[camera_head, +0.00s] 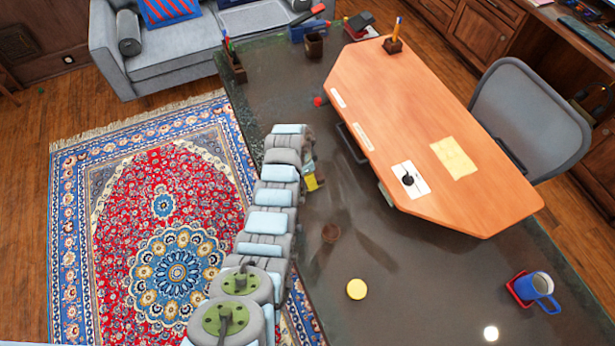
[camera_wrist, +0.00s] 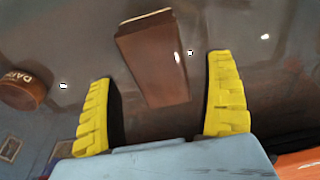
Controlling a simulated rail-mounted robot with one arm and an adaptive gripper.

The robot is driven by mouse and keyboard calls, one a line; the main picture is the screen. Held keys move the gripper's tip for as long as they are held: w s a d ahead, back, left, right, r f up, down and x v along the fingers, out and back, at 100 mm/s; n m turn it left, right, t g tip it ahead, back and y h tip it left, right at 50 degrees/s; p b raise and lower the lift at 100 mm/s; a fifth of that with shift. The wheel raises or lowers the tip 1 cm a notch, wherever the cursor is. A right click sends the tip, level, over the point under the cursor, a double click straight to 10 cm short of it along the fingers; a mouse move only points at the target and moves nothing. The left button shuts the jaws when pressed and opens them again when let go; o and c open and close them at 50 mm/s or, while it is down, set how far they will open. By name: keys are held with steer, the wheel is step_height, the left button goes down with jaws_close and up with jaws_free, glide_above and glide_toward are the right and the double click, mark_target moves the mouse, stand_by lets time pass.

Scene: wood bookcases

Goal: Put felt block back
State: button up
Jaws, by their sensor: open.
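A brown block (camera_wrist: 152,62), which looks like the felt block, lies on the dark table in the wrist view. It has a paler strip along its far edge. My gripper (camera_wrist: 160,72) is open, with one yellow finger on each side of the block and a visible gap on both sides. I cannot tell how high the fingers are above the table. In the head view my gripper (camera_head: 314,180) is over the dark table, left of the orange raised top. The block cannot be made out there, hidden by my arm or too small.
The orange raised top (camera_head: 400,105) stands to the right. Pen cups (camera_head: 314,45) and other items stand at the far end.

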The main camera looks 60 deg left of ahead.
mark_target(303, 179)
step_height(303, 179, up, 9)
steer(key=s, duration=0.1)
steer(key=shift+s+r, duration=0.15)
steer(key=shift+s, duration=0.05)
stand_by(0.5)
